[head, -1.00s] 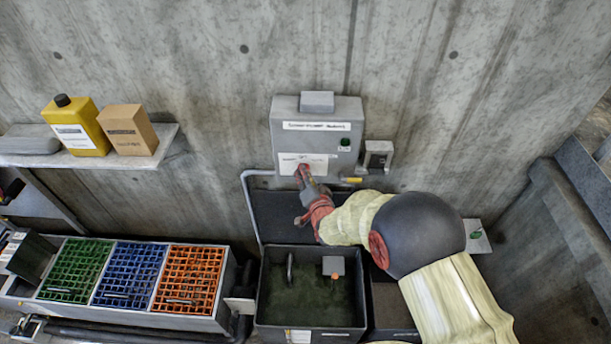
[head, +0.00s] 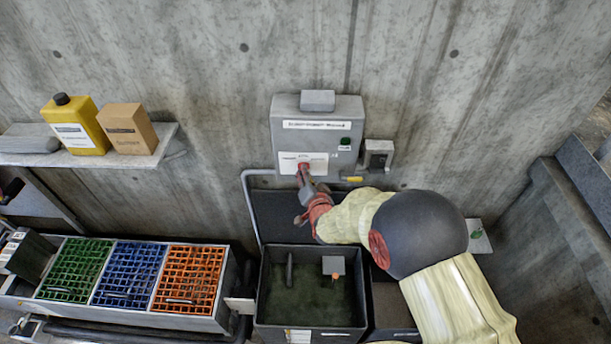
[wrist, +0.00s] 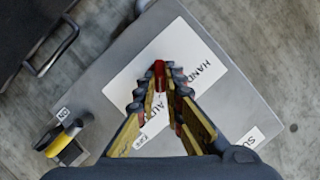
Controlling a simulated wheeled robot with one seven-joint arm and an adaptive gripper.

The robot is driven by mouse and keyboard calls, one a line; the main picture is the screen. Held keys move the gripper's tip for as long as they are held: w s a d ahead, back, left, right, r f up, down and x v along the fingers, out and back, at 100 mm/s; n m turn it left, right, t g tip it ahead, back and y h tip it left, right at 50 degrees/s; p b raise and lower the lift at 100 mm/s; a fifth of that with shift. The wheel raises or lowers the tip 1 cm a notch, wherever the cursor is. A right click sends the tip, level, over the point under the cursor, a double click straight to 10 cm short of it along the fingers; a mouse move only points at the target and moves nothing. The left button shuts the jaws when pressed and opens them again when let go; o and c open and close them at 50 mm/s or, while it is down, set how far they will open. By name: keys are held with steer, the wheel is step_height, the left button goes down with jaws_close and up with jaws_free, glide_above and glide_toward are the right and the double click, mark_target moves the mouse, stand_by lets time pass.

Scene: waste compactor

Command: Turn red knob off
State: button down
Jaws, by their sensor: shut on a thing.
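The red knob (wrist: 159,72) sits on a white label marked HAND and AUTO on the face of the grey control box (head: 285,118). In the wrist view, my gripper (wrist: 160,88) reaches over this label with its ridged fingertips close together on both sides of the knob. It is shut on the knob.
A green button (head: 345,142) is at the right of the box face. A small grey box (head: 379,150) and a yellow part (head: 353,179) are beside it. Below is an open dark bin (head: 300,300). A shelf (head: 85,157) with a yellow bottle (head: 77,125) and cardboard box (head: 128,128) is at left.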

steer(key=shift+a+r+n+g+h, duration=0.1)
steer(key=shift+a+n+g+h, duration=0.1)
steer(key=shift+n+h, duration=0.9)
steer(key=shift+a+r+n+g+h, duration=0.15)
steer(key=shift+n+h, duration=0.45)
steer(key=shift+n, duration=1)
steer(key=shift+f+p, duration=0.15)
steer(key=shift+p, duration=0.15)
steer(key=c, duration=1.9)
jaws_free()
steer(key=v, duration=1.2)
steer(key=shift+a, duration=0.15)
